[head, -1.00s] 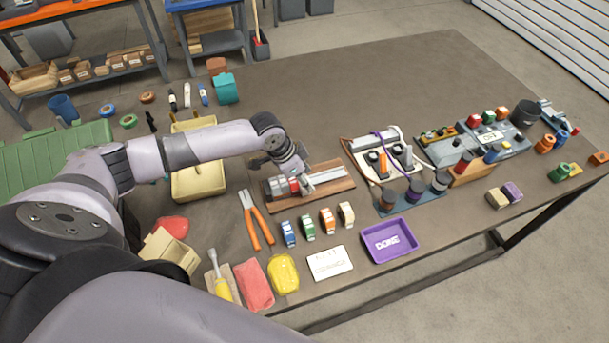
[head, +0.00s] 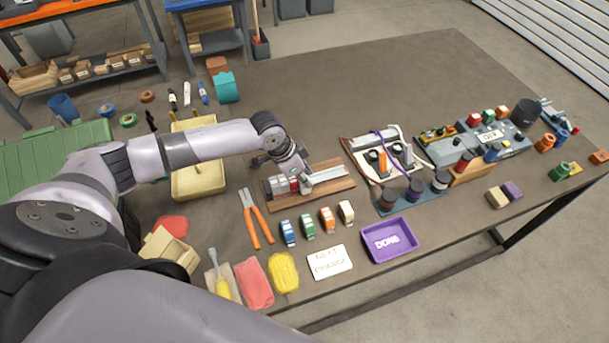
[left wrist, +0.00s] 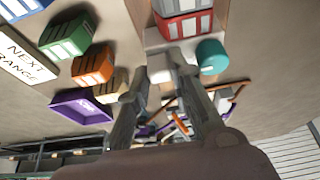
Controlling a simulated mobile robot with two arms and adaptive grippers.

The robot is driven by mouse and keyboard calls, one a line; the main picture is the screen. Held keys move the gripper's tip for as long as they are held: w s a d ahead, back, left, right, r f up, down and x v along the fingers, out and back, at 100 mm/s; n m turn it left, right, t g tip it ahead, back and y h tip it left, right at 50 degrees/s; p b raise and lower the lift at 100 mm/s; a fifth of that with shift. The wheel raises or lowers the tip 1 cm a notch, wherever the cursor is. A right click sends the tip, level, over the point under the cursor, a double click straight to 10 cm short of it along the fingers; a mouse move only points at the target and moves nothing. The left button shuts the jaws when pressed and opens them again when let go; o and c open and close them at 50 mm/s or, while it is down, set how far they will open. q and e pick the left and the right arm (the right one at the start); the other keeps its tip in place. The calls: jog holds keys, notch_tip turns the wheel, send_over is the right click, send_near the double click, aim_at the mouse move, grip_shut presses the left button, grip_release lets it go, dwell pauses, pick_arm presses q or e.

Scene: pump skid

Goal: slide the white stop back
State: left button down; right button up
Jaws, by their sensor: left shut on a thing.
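A pale rail (head: 328,174) lies on a wooden board (head: 318,196) near the middle of the table. Red and grey blocks (head: 281,184) sit on its left end, and red blocks (left wrist: 182,24) show at the top of the left wrist view. My left gripper (head: 301,177) is low over the rail, just right of these blocks. In the left wrist view its fingers close on the white stop (left wrist: 160,68), a small pale block. A teal round part (left wrist: 211,56) is beside it. The arm and fingers hide the stop in the head view. My right gripper is out of view.
Orange-handled pliers (head: 257,217) lie left of the board. Several small coloured blocks (head: 308,226) and a purple tray (head: 389,241) stand in front of it. A white tray with parts (head: 368,160) is close on the right. The table behind the rail is clear.

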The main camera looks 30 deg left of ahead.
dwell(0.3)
pick_arm(q)
jog(key=w+d+b, duration=0.1)
jog(key=w+d, duration=0.2)
jog(key=w+d+b, duration=0.1)
jog(key=w+d, duration=0.2)
jog(key=w, duration=0.1)
jog(key=shift+d, duration=0.1)
jog(key=c, duration=1.5)
grip_release()
jog(key=shift+o, duration=0.3)
